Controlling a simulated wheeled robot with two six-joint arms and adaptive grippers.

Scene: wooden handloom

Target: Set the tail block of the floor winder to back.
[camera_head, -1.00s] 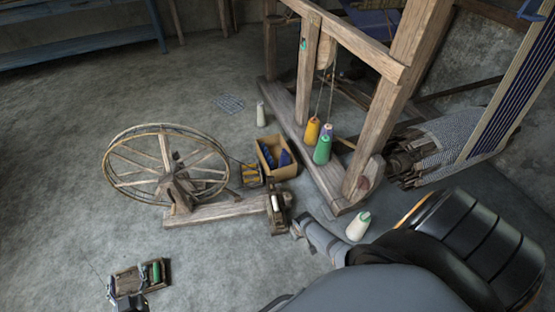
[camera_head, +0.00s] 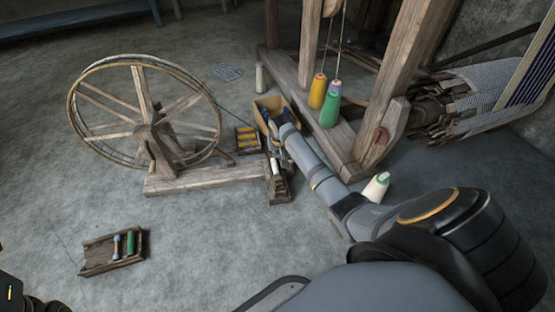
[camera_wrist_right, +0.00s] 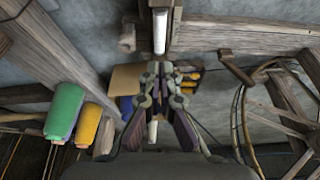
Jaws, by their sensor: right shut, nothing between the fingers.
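The floor winder has a big spoked wheel (camera_head: 150,115) on a wooden base (camera_head: 205,180). Its small dark tail block (camera_head: 278,187) stands at the right end of the base, with a white bobbin (camera_head: 275,168) at it. The white bobbin also shows in the right wrist view (camera_wrist_right: 160,30), just beyond my fingertips. My right gripper (camera_wrist_right: 160,68) is shut and empty. In the head view the right arm reaches from the lower right to close by the tail block, and its fingers are hard to make out. Only a dark part of my left arm shows at the lower left corner.
A cardboard box (camera_head: 262,112) with blue things and a rack of yellow spools (camera_head: 246,140) stand behind the tail block. Yellow and green cones (camera_head: 330,107) stand by the loom post (camera_head: 402,75). A white cone (camera_head: 376,187) is near my forearm. A wooden tray (camera_head: 98,256) lies front left.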

